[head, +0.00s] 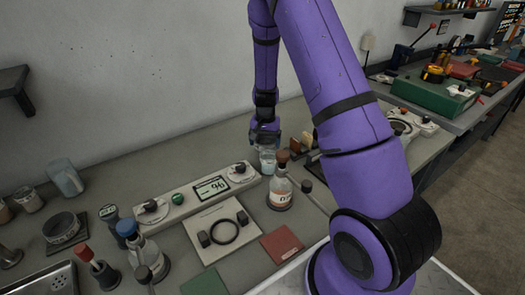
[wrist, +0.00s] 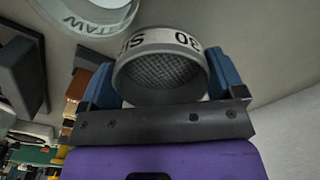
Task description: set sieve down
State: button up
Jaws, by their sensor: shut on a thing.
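My gripper (wrist: 163,80) is shut on a sieve (wrist: 163,40), a short pale round cup with dark lettering and a grey mesh inside. A blue finger presses each side of it. The gap between sieve and bench is not clear.
A white-labelled bottle (head: 280,192) stands close in front of my gripper. A display panel with knobs (head: 211,188) lies left, a plate with a black ring (head: 222,232) in front. A red pad (head: 281,244) lies front right.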

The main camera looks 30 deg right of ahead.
jog(key=shift+f, duration=2.05)
jog(key=shift+f, duration=0.1)
jog(key=o, duration=0.8)
